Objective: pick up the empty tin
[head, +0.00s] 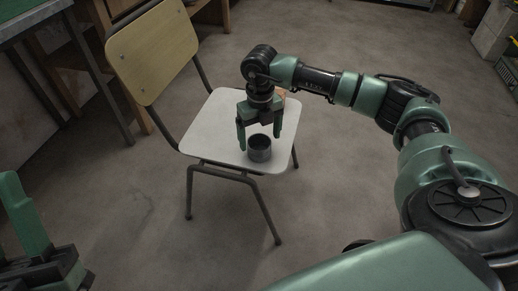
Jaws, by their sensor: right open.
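The empty tin (259,155) is a small, dark grey, open-topped cylinder standing upright on the pale seat of a chair (222,128). My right gripper (260,142) points down over the seat with its two green fingers spread. In the picture one finger shows on each side of the tin's upper part, with gaps to it. I cannot tell whether the tips are level with the tin or just behind it. My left gripper (35,245) is partly in view at the lower left corner, away from the chair. One green finger points up; the rest is cut off.
The chair's wooden backrest (152,50) rises on the left behind the seat. A workbench (32,18) stands at the upper left. Grey blocks (492,35) stand at the upper right. The concrete floor around the chair is mostly clear.

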